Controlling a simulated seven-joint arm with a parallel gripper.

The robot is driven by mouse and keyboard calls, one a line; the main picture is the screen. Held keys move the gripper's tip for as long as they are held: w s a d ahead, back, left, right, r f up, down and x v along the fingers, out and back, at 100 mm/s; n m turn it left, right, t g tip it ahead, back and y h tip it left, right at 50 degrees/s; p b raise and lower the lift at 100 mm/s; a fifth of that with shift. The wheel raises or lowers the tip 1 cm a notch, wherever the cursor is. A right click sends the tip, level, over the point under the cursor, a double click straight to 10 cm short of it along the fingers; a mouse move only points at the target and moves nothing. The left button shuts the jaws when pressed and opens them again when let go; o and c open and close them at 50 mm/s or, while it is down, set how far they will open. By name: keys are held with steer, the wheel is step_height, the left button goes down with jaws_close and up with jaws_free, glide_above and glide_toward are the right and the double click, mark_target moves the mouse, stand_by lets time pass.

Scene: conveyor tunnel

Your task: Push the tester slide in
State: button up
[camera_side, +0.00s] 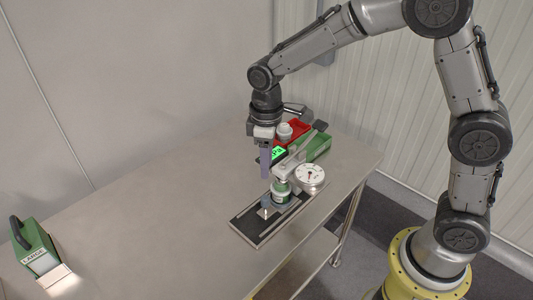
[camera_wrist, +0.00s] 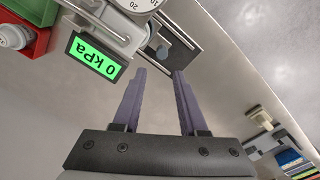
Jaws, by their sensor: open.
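The tester stands on the table, with a dark base plate (camera_side: 246,224) fitted with pale rails. A slide with a grey-blue knob (camera_side: 265,205) sits on the plate, at its front part; the knob also shows in the wrist view (camera_wrist: 163,51). A small jar with a green band (camera_side: 281,193) stands just behind the knob, below the tester's head. A round gauge (camera_side: 310,175) is beside it. The green display (camera_wrist: 95,54) reads 0 kPa. My gripper (camera_wrist: 158,72) is open and empty, pointing down above the table, beside the tester and apart from the knob.
A red bin (camera_side: 300,125) holding a white-lidded jar (camera_side: 284,131) and a green bin (camera_side: 320,152) stand behind the tester. A lever with a black handle (camera_side: 320,126) rises from the tester. A green box marked LARGE (camera_side: 37,247) is at far left. The table between is bare.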

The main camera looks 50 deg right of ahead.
steer(key=shift+r, duration=1.25)
